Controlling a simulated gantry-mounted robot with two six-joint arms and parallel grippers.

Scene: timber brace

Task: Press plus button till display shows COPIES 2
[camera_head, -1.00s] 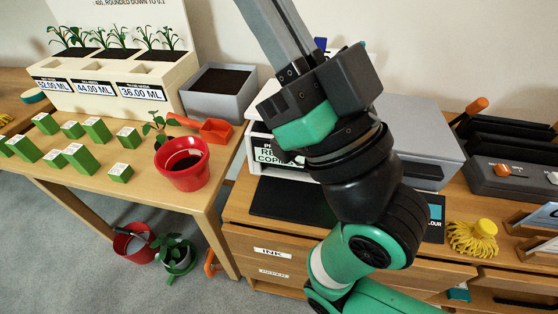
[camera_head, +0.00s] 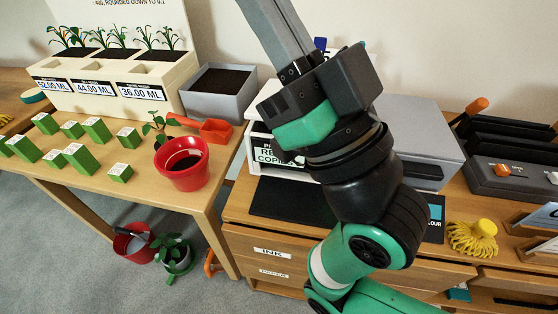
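A white and grey printer (camera_head: 425,130) stands on the wooden drawer cabinet, largely covered by my arm. Part of its display (camera_head: 272,155) shows at the left of the arm, with cut-off text including "RE" and "COPIE"; the copy number is hidden. The plus button cannot be seen. A green and black arm of mine comes up from the bottom right and crosses in front of the printer. Its wrist is over the printer front. The gripper fingertips are not visible. No second gripper shows.
A dark mat (camera_head: 292,199) lies before the printer. A yellow mop-like item (camera_head: 473,238) and a grey unit with an orange switch (camera_head: 510,177) stand to the right. The left table (camera_head: 207,193) holds a red pot (camera_head: 184,166), green boxes and a planter (camera_head: 105,88).

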